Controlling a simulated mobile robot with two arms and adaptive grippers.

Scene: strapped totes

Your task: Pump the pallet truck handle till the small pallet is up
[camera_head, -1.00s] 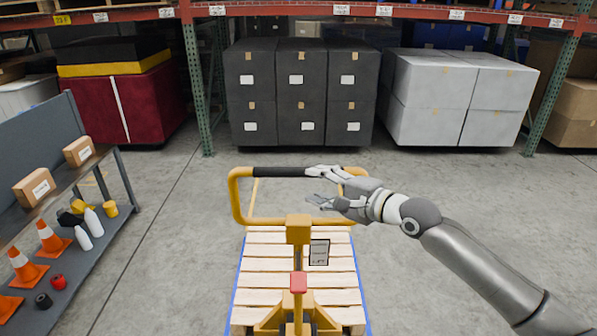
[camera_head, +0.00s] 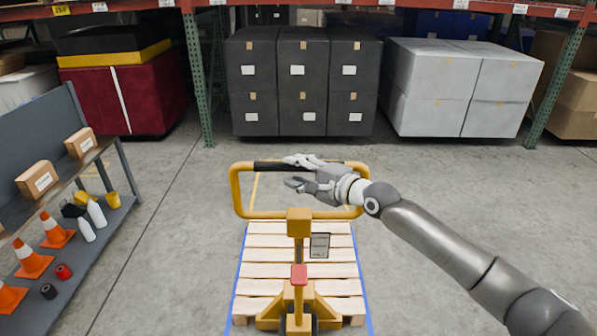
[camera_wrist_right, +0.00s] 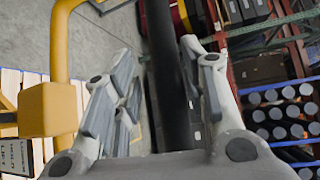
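The pallet truck has a yellow loop handle (camera_head: 235,195) with a black grip (camera_head: 270,166) along its top bar. The handle stands up in front of me. My right gripper (camera_head: 288,172) is at the top bar, right of its middle, one finger above the bar and one below. In the right wrist view the black grip (camera_wrist_right: 165,70) runs between the spread fingers, with gaps showing beside it. The small wooden pallet (camera_head: 258,270) sits behind the truck's mast. Its height off the floor cannot be told. My left gripper is not in view.
A shelf unit (camera_head: 118,165) with cones, bottles and small boxes stands at left. Black totes (camera_head: 303,80), grey totes (camera_head: 463,85) and a red tote (camera_head: 125,95) line the rack behind. Concrete floor is clear around the truck.

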